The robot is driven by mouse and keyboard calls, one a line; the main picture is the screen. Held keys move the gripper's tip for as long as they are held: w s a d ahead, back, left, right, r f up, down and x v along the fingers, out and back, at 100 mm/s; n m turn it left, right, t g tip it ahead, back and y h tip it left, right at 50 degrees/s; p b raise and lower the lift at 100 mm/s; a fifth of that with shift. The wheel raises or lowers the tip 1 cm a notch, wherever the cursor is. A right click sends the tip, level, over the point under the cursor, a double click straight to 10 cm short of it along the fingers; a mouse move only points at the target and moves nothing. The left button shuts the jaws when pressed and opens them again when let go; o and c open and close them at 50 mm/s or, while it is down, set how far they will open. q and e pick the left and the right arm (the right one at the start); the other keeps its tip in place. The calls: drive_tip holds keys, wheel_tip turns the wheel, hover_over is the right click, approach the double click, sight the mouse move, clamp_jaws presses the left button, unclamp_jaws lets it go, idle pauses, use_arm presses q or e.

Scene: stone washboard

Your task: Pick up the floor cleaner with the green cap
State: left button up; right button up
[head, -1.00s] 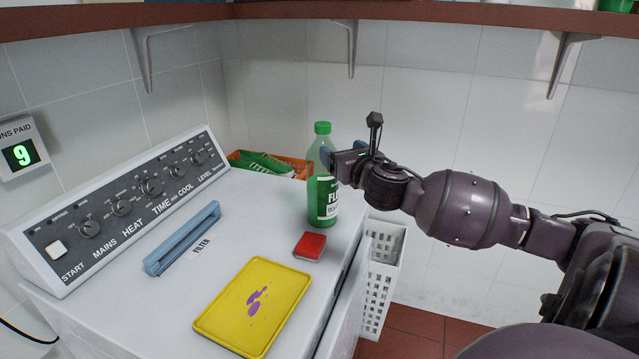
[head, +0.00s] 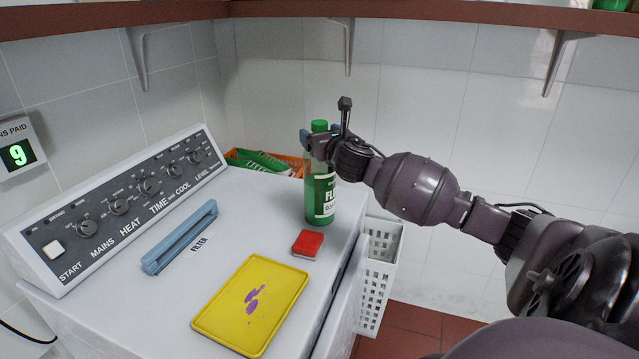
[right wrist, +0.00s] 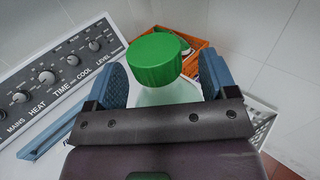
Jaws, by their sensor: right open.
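The floor cleaner (head: 321,199) is a bottle of green liquid with a green cap and a green-and-white label. It stands upright near the back right of the white machine's top. In the right wrist view its green cap (right wrist: 159,60) sits between the two blue finger pads. My right gripper (head: 311,139) is open around the bottle's upper part, just below the cap. In the right wrist view the gripper (right wrist: 164,83) shows a gap between the bottle and each pad. My left gripper is in neither view.
A red block (head: 307,243) and a yellow tray (head: 204,322) with purple marks lie in front of the bottle. An orange basket (head: 236,157) is behind it, a white basket (head: 375,285) beside the machine. A shelf (head: 430,11) runs overhead.

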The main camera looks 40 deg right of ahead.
drive_tip(key=shift+w+d, duration=0.1)
drive_tip(key=shift+w, duration=0.2)
drive_tip(key=shift+s+f, duration=0.1)
clamp_jaws()
idle(0.4)
